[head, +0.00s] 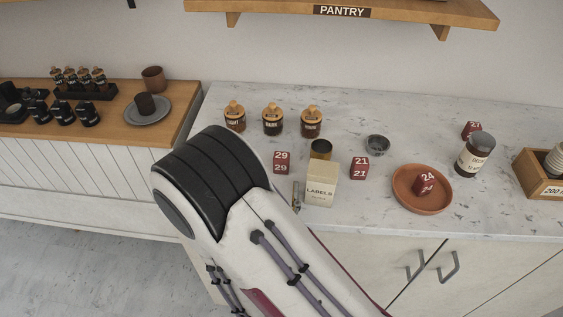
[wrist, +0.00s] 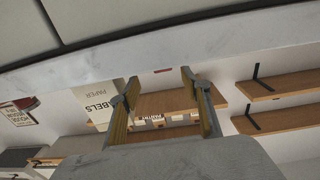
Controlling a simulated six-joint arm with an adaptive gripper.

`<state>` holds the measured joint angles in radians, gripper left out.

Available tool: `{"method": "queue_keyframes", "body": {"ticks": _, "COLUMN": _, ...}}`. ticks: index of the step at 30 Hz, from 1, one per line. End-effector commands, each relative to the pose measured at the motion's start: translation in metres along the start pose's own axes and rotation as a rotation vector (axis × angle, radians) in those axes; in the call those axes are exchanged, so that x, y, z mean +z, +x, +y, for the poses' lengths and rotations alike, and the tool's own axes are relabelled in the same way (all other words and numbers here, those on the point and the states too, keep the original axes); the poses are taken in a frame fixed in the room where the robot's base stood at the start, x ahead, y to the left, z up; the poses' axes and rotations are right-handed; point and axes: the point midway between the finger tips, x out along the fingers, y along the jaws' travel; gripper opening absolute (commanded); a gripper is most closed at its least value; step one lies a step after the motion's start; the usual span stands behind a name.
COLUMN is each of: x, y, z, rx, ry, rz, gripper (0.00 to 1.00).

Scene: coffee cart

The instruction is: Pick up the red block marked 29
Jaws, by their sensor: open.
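The red block marked 29 (head: 282,161) stands on the marble counter (head: 400,115), left of and behind the beige LABELS box (head: 321,187) in the head view. It is upright, with 29 showing on its top and front. My gripper (wrist: 159,78) is open in the wrist view, with nothing seen held between its fingers. In the head view my arm hides most of the gripper. A small red patch (wrist: 163,71) shows between the fingertips in the wrist view; I cannot tell which block it is.
Red blocks marked 21 (head: 360,168) and 24 (head: 425,182), the latter on a terracotta dish (head: 402,200), stand to the right. Another 21 block (head: 471,129) is behind a jar (head: 475,155). A dark tin (head: 321,149) and wooden-lidded jars (head: 272,120) stand behind.

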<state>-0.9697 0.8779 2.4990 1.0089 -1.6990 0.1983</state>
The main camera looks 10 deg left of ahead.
Motion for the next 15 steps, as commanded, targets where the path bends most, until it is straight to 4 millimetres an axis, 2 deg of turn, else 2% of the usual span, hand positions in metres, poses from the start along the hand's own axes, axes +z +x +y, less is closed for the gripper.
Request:
{"method": "queue_keyframes", "body": {"ticks": 8, "x": 0.000, "y": 0.001, "z": 0.000, "rx": 0.000, "ry": 0.001, "rz": -0.001, "gripper": 0.47}}
{"method": "queue_keyframes", "body": {"ticks": 15, "x": 0.000, "y": 0.012, "z": 0.000, "rx": 0.002, "ry": 0.001, "rz": -0.001, "gripper": 0.47}}
